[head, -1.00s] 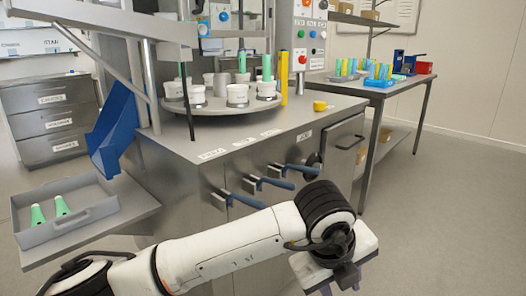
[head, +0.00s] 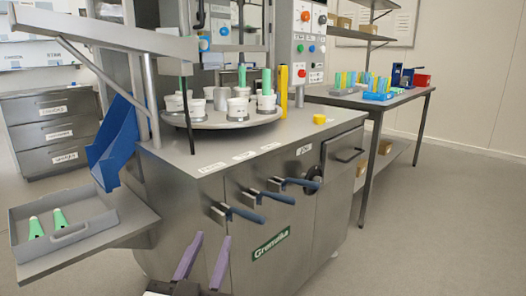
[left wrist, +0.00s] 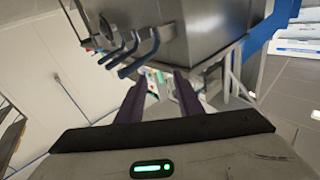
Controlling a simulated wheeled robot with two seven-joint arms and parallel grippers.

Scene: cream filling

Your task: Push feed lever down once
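Three blue-handled levers stick out from the front of the steel machine (head: 205,185): a near left lever (head: 240,214), a middle lever (head: 268,195) and a far right lever (head: 297,183). Small white labels sit on the machine top above them; the words are too small for me to tell which lever is feed. My left gripper (head: 214,236) has purple fingers, spread apart and empty, in front of and below the near lever, not visibly touching it. In the left wrist view its fingers (left wrist: 157,78) are also apart, with the levers (left wrist: 138,56) at upper left. My right gripper is out of view.
A round turntable (head: 225,119) with white cups stands on the machine. A grey tray (head: 85,228) with two green-and-white nozzles sits on the left shelf, near a blue chute (head: 110,150). A side table (head: 345,100) stands behind right. The floor at right is clear.

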